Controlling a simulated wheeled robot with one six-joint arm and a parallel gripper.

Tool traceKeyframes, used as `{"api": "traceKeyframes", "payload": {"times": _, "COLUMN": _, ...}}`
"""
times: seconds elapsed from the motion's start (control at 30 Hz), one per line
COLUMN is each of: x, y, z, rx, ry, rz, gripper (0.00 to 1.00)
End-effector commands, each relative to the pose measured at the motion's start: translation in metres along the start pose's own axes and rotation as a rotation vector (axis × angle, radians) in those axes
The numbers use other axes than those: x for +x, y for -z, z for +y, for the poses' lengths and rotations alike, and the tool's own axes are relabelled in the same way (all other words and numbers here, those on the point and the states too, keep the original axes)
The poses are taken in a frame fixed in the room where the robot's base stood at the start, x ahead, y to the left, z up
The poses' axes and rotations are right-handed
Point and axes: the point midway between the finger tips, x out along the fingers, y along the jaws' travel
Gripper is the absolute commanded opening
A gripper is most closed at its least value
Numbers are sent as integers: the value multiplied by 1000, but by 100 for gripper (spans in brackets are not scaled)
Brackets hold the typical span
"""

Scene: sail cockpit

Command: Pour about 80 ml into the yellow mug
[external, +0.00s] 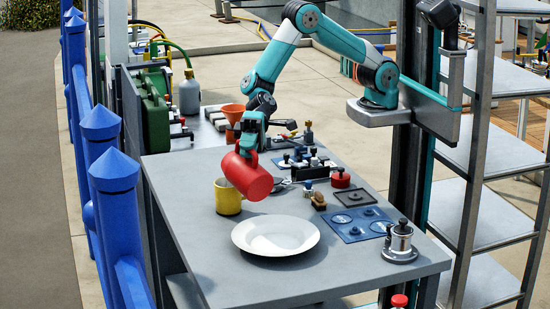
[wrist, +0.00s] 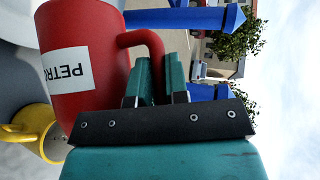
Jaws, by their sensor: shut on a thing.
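My gripper (external: 250,142) is shut on the handle of a red jug (external: 247,177). The jug is tilted well over, its mouth end to the left above the yellow mug (external: 228,198). The mug stands upright on the grey table. In the wrist view the red jug (wrist: 85,50) has a white label reading "PETR", and the gripper fingers (wrist: 160,80) close around its handle. The yellow mug (wrist: 30,130) is partly seen beside it at lower left. I see no liquid stream, and the mug's fill level cannot be told.
A white plate (external: 276,236) lies in front of the mug. An orange funnel (external: 232,112), green can (external: 155,120) and grey bottle (external: 189,93) are behind.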

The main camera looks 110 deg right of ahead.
Motion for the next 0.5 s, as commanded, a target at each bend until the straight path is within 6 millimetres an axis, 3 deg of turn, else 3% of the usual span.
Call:
{"api": "traceKeyframes", "payload": {"times": 0.03, "x": 12, "y": -20, "z": -12, "rx": -54, "ry": -48, "rz": -5, "gripper": 0}}
{"api": "traceKeyframes", "payload": {"times": 0.07, "x": 18, "y": -26, "z": -10, "rx": -85, "ry": -76, "rz": 4, "gripper": 0}}
{"api": "traceKeyframes", "payload": {"times": 0.2, "x": 28, "y": -28, "z": 9, "rx": -161, "ry": -153, "rz": 36, "gripper": 0}}
{"api": "traceKeyframes", "payload": {"times": 0.5, "x": 36, "y": -36, "z": 10, "rx": -249, "ry": -236, "rz": 58, "gripper": 0}}
